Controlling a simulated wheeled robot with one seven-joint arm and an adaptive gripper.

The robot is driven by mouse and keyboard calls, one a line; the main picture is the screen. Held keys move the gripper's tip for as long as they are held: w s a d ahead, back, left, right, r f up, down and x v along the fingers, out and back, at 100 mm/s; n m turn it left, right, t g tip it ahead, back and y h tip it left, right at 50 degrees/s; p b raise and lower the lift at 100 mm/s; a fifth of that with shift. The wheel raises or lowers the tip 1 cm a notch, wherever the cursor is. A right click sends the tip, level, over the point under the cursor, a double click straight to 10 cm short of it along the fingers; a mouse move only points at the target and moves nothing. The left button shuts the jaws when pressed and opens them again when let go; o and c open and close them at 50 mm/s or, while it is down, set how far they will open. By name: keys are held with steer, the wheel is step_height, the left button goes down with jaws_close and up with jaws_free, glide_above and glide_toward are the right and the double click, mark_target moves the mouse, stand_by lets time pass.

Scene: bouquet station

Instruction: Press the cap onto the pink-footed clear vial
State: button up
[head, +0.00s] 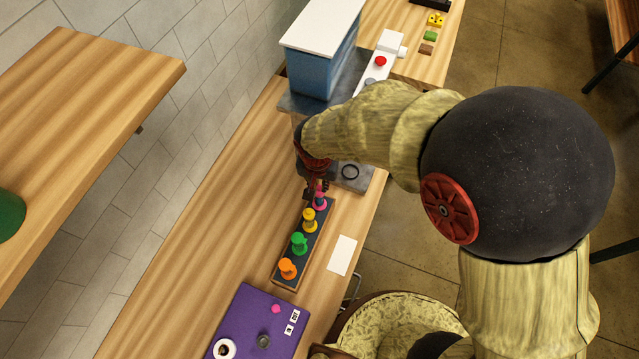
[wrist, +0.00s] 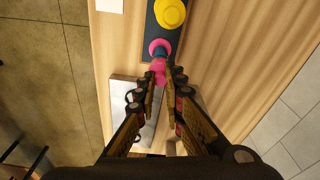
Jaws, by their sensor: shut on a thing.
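The pink-footed vial (wrist: 158,48) stands at the far end of a dark rack (head: 309,238). Its pink foot shows as a ring in the wrist view, with a small bluish part beside it. My gripper (wrist: 161,77) is shut on a small pink piece (wrist: 159,67), which looks like the cap, directly above the foot. In the head view my gripper (head: 318,187) is over that end of the rack and partly hides the vial. I cannot tell whether the cap is fully seated.
The rack also holds yellow (head: 309,219), green (head: 299,243) and orange (head: 287,267) pieces in a row. A white card (head: 342,255) lies beside it. A purple mat (head: 242,318) is nearer, and a blue machine (head: 322,65) stands beyond. Bare wood lies left of the rack.

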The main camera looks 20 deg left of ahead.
steer(key=o, duration=0.8)
steer(key=shift+c, duration=0.2)
steer(key=o, duration=0.4)
steer(key=shift+o, duration=0.5)
steer(key=shift+r, duration=0.1)
steer(key=shift+r+p, duration=1.95)
steer(key=shift+r, duration=1.5)
steer(key=shift+c, duration=0.3)
jaws_close()
